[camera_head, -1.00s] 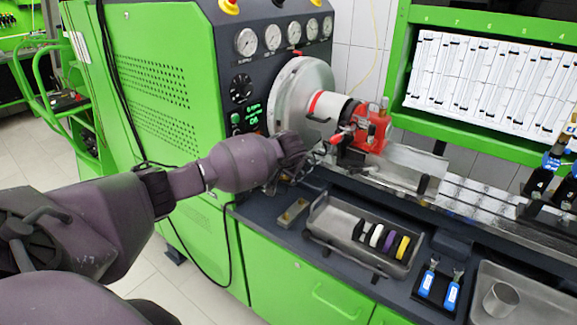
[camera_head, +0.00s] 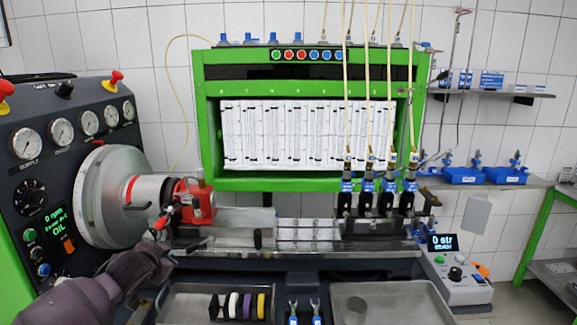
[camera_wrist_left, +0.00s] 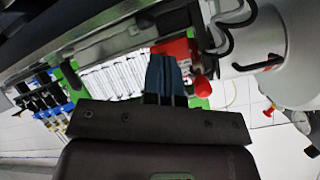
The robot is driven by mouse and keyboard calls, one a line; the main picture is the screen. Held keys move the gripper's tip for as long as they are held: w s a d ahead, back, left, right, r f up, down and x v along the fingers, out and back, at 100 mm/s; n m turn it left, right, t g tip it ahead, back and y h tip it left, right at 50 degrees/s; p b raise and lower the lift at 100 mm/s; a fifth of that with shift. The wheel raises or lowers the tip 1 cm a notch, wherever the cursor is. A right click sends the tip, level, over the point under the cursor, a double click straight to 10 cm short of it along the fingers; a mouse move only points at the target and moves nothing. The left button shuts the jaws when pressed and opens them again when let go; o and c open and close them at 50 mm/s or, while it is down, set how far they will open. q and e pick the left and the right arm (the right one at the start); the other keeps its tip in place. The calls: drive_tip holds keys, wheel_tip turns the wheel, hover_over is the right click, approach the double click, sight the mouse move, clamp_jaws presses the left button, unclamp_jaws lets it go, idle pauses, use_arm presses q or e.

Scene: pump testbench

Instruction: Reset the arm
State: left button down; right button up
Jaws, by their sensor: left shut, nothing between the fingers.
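My left arm comes in from the lower left in the head view, below the grey round flywheel (camera_head: 105,200) and the red clamp (camera_head: 195,203). Its gripper end (camera_head: 158,262) is partly hidden behind my own wrist. In the left wrist view the dark fingers of my left gripper (camera_wrist_left: 165,72) are together with nothing between them. The red clamp (camera_wrist_left: 178,52) and the flywheel (camera_wrist_left: 255,40) show beyond them there. My right gripper is not in view.
A tray (camera_head: 190,312) with black, white, purple and yellow rings lies at the bench front. Blue-handled tools (camera_head: 304,315) and a metal tray (camera_head: 385,291) lie to the right. Several injectors (camera_head: 378,195) stand on the rail. A control box (camera_head: 458,280) stands at the right end.

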use_arm(q)
drive_tip(key=s+d+f+t+h, duration=0.1)
drive_tip(key=s+d+f+h, duration=0.25)
drive_tip(key=s+d, duration=0.3)
drive_tip(key=s+f+n+y, duration=0.1)
drive_tip(key=s+f+n, duration=0.1)
drive_tip(key=s+f, duration=0.4)
drive_tip(key=s+a+f+n+g+y, duration=0.1)
drive_tip(key=s+f, duration=0.5)
drive_tip(key=s, duration=0.9)
drive_tip(key=s+a+f+n+y, duration=0.1)
drive_tip(key=s+f+n, duration=0.1)
drive_tip(key=s+f, duration=0.4)
drive_tip(key=s, duration=0.4)
drive_tip(key=shift+s+a+f+n+g+y+b, duration=0.2)
drive_tip(key=shift+s+n+g+y+b, duration=0.1)
drive_tip(key=shift+g+y+b, duration=0.1)
